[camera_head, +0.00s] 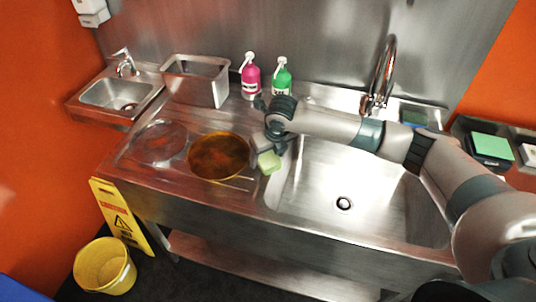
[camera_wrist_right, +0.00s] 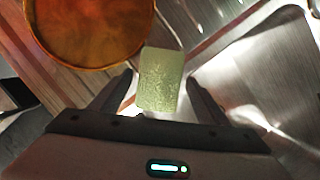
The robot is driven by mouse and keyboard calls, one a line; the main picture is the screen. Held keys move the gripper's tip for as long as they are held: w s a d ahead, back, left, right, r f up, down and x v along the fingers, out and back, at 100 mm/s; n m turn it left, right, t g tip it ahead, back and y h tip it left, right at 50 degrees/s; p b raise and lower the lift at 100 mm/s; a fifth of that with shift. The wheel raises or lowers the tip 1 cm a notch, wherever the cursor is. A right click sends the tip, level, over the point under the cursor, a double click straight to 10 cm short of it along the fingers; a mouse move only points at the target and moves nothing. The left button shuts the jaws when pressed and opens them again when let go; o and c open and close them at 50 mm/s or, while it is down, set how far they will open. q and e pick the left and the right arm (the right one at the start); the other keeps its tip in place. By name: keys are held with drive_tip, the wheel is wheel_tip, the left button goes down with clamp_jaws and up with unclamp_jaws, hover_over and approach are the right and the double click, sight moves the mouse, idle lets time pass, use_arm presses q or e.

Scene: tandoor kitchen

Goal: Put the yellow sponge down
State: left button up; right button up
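The yellow sponge (camera_head: 268,162), pale yellow-green here, is at the sink's left rim, beside the drainboard. In the right wrist view the sponge (camera_wrist_right: 160,80) lies between my right gripper's two fingers, with a narrow gap showing on each side. My right gripper (camera_head: 268,148) reaches down over it from the right and looks open around it in the wrist view (camera_wrist_right: 160,82). Whether the sponge's underside fully touches the steel is hard to tell. My left gripper is not in view.
A round amber-brown pan (camera_head: 219,156) is just left of the sponge, on the drainboard (camera_head: 180,187). The sink basin (camera_head: 325,180) to the right is empty. Pink (camera_head: 250,78) and green (camera_head: 281,78) bottles stand behind. A faucet (camera_head: 380,80) rises at the back.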

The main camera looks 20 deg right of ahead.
drive_tip(key=shift+r, duration=0.1)
drive_tip(key=shift+r, duration=0.2)
drive_tip(key=b+v, duration=0.3)
drive_tip(key=v, duration=0.9)
idle(0.7)
